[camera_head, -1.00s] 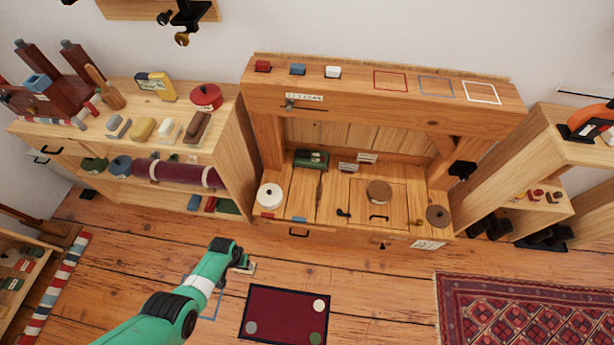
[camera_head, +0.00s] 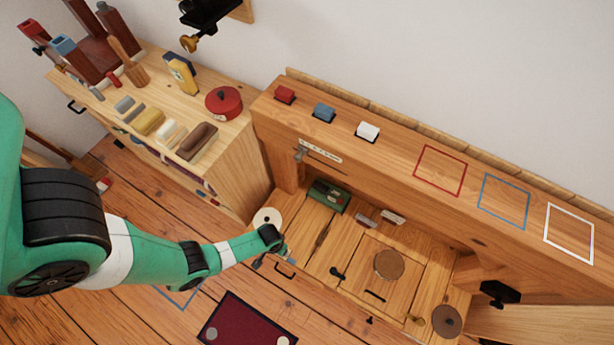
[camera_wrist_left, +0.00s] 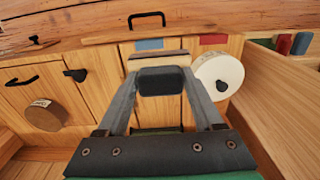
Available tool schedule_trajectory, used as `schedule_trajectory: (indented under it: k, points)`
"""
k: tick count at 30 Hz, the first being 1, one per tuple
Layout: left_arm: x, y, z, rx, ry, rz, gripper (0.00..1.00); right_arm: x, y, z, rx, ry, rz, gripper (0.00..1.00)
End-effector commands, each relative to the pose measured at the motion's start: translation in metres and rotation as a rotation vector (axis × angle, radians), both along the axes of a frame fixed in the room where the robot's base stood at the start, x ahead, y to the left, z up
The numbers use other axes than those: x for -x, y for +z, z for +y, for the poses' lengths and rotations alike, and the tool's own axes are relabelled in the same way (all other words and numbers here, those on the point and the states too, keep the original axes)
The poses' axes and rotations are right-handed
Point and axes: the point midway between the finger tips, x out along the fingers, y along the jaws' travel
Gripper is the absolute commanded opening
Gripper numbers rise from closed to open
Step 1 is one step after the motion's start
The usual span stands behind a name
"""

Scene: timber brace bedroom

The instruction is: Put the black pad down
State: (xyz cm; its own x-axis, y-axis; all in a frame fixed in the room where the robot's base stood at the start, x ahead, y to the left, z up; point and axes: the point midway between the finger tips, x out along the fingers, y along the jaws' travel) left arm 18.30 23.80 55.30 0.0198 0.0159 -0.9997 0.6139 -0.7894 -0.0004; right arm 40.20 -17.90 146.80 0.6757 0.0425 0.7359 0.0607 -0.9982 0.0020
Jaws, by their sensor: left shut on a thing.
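My left gripper (camera_head: 284,257) hangs over the front part of the wooden cabinet's lower deck (camera_head: 345,262), beside the white round disc (camera_head: 267,217). In the left wrist view the gripper (camera_wrist_left: 163,82) is shut on the black pad (camera_wrist_left: 161,80), a small dark rounded block between its fingertips. A pale tan strip (camera_wrist_left: 158,61) shows just beyond the pad; I cannot tell whether it is joined to it. The pad is not clear in the head view. The white disc also shows in the wrist view (camera_wrist_left: 218,76), right of the fingers. My right gripper is not in view.
A brown disc (camera_head: 389,264), a green box (camera_head: 328,195) and black knobs stand on the deck. The top shelf holds red, blue and white blocks (camera_head: 368,132) and outlined empty squares. A dark red mat (camera_head: 246,322) lies on the floor in front.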

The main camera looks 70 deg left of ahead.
Motion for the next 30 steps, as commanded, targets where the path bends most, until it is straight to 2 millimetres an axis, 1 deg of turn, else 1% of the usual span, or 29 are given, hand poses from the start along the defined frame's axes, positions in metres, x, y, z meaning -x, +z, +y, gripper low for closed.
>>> schedule_trajectory:
  k: [2, 4, 8, 13, 15, 18, 21, 27, 29, 30]
  points:
    - [-0.003, -0.003, 0.002, 0.000, 0.001, 0.000, 0.24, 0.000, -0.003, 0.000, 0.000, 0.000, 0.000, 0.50]
    - [-0.011, -0.009, 0.008, 0.000, 0.003, -0.001, 0.24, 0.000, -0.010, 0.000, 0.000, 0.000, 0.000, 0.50]
    - [-0.036, -0.028, 0.030, -0.002, 0.005, -0.004, 0.24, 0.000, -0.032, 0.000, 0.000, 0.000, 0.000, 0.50]
    - [-0.074, -0.052, 0.063, -0.002, 0.003, -0.004, 0.24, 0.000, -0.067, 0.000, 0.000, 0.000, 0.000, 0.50]
    - [-0.081, -0.073, 0.070, -0.001, 0.001, -0.001, 0.24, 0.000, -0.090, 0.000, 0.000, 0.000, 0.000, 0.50]
    - [-0.092, -0.087, 0.079, -0.001, 0.000, -0.001, 0.24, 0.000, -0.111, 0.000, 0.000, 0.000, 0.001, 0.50]
    - [-0.099, -0.093, 0.085, -0.001, -0.001, -0.001, 0.24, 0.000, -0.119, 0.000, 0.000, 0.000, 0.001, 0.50]
    - [-0.101, -0.091, 0.087, 0.000, -0.002, 0.000, 0.24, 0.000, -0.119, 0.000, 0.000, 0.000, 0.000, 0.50]
    - [-0.103, -0.097, 0.089, -0.001, -0.001, -0.001, 0.24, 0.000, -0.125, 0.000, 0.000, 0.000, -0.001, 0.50]
    - [-0.105, -0.102, 0.090, -0.001, -0.001, -0.001, 0.24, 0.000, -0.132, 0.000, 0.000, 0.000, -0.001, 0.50]
